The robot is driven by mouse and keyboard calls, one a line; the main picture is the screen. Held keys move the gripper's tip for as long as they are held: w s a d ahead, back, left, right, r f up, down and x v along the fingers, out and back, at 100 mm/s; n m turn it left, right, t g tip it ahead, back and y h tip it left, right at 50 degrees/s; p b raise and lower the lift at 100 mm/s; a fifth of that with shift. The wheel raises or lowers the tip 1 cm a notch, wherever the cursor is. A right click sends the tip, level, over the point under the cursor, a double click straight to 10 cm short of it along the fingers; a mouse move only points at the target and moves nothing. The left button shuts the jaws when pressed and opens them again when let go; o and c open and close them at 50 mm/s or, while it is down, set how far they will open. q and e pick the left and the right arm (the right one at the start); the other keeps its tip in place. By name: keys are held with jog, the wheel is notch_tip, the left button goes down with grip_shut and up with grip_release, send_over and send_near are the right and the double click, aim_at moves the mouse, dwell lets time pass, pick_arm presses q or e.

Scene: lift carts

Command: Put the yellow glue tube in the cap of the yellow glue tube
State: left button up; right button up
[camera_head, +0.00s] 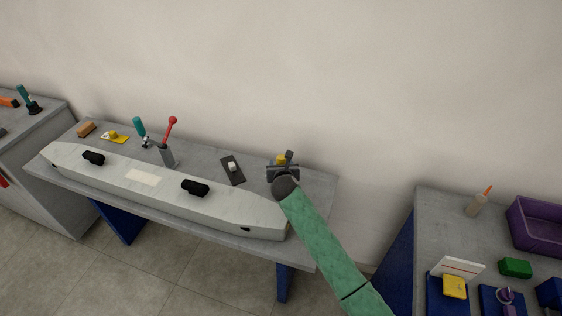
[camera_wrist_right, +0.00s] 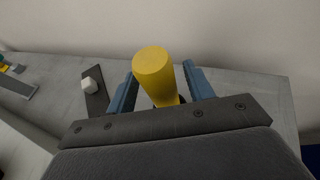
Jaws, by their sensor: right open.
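My right gripper (camera_head: 282,164) is over the right end of the long grey table. The yellow glue tube (camera_wrist_right: 158,76) shows in the right wrist view as a yellow cylinder between the two open blue fingers (camera_wrist_right: 160,88); its lower end is partly hidden by the gripper. In the head view only a bit of its yellow (camera_head: 281,159) shows. I cannot tell if a finger touches it. A small yellow piece (camera_head: 112,134) on a yellow plate lies at the table's left; I cannot tell if it is the cap. My left gripper is not in view.
A dark plate with a white block (camera_head: 231,168) lies left of my gripper. A red-knobbed lever clamp (camera_head: 169,143) stands further left. A long pale grey body (camera_head: 150,185) fills the table's front. Another table (camera_head: 440,212) with a purple bin (camera_head: 535,238) stands at right.

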jog(key=shift+s+r+p, duration=0.45)
jog(key=shift+s+r, duration=0.1)
jog(key=shift+s, duration=0.05)
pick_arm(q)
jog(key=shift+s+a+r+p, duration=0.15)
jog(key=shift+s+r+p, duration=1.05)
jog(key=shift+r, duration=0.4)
pick_arm(e)
jog(key=v, duration=0.9)
jog(key=shift+f, duration=0.25)
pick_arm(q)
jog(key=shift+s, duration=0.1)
